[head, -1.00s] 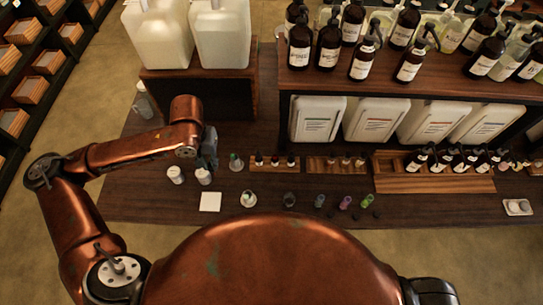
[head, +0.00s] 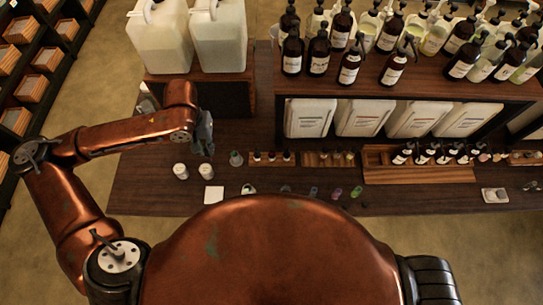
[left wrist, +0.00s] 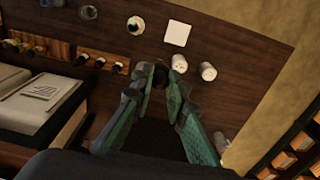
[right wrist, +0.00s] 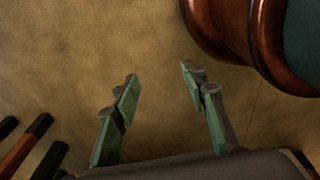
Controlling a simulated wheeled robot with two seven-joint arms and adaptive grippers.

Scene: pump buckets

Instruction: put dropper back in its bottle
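My left gripper (head: 208,152) hangs above the left part of the table, pointing down, left of a small grey-green bottle (head: 236,158). In the left wrist view its fingertips (left wrist: 160,68) are drawn partway together. A small dark thing (left wrist: 159,76) shows between them; I cannot tell whether it is a held dropper or something on the table below. A small clear bottle (head: 248,189) with a pale opening stands at the front edge, and shows in the left wrist view (left wrist: 136,25). No dropper is clearly distinguishable. My right gripper (right wrist: 158,75) is open and empty above the floor.
Two white jars (head: 181,171) and a white square (head: 213,196) lie near the left gripper. Wooden racks (head: 329,159) hold small bottles. A shelf (head: 430,84) carries many pump bottles. Large canisters (head: 219,42) stand at the back left. Small coloured vials (head: 336,193) line the front.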

